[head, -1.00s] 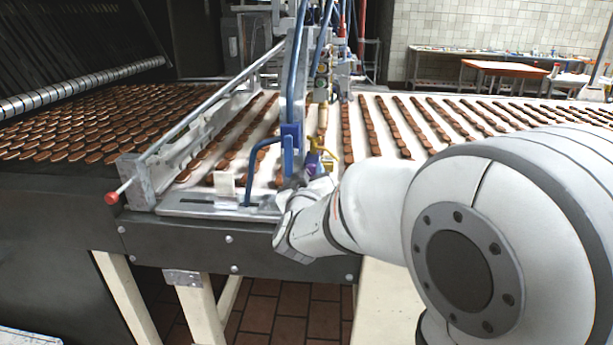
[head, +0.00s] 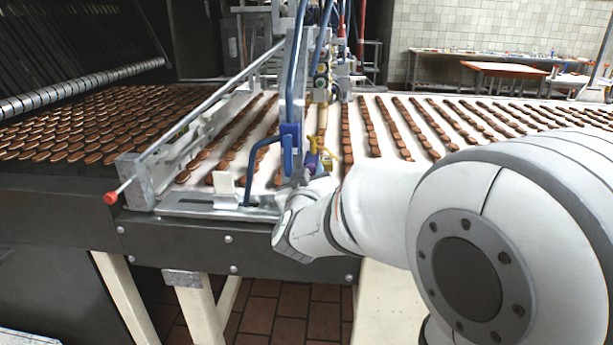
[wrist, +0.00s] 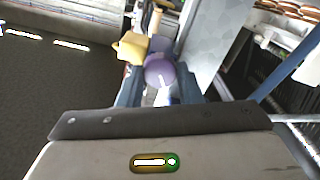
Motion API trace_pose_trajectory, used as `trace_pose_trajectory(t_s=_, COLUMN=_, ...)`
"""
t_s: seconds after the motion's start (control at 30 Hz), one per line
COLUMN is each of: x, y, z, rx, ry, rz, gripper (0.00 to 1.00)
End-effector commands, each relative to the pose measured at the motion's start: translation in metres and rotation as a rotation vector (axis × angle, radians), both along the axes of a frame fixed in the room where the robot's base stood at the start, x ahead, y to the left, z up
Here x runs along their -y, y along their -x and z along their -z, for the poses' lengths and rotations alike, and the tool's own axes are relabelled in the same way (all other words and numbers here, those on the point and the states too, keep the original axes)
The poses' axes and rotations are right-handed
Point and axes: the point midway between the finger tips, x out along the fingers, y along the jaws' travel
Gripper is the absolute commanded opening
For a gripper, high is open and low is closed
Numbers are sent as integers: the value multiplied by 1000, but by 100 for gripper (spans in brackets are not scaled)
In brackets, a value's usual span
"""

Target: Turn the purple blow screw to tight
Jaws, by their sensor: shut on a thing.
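The purple blow screw (wrist: 160,72) is a round purple knob with a white mark, in the upper middle of the wrist view. My gripper (wrist: 158,88) is shut on it, with a blue-grey finger on either side. In the head view the purple screw (head: 311,160) shows just above my wrist, beside a blue upright. My wrist hides the fingertips there. A yellow fitting (wrist: 130,46) sits right behind and to the left of the screw in the wrist view.
A blue bent tube (head: 262,160) and blue hoses (head: 293,70) stand close to the left of my wrist. The metal frame rail (head: 205,110) crosses the conveyor. Rows of brown biscuits (head: 372,130) lie behind. A grey panel (wrist: 212,45) is close right in the wrist view.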

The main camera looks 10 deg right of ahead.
Motion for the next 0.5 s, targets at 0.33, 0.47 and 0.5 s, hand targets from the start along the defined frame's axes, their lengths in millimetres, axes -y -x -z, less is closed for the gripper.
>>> trace_pose_trajectory(t_s=0.33, x=0, y=0, z=6, rx=56, ry=-187, rz=0, gripper=9)
trace_pose_trajectory(t_s=0.47, x=1, y=0, z=7, rx=93, ry=-303, rz=0, gripper=9)
trace_pose_trajectory(t_s=0.5, x=1, y=1, z=7, rx=105, ry=-339, rz=1, gripper=9)
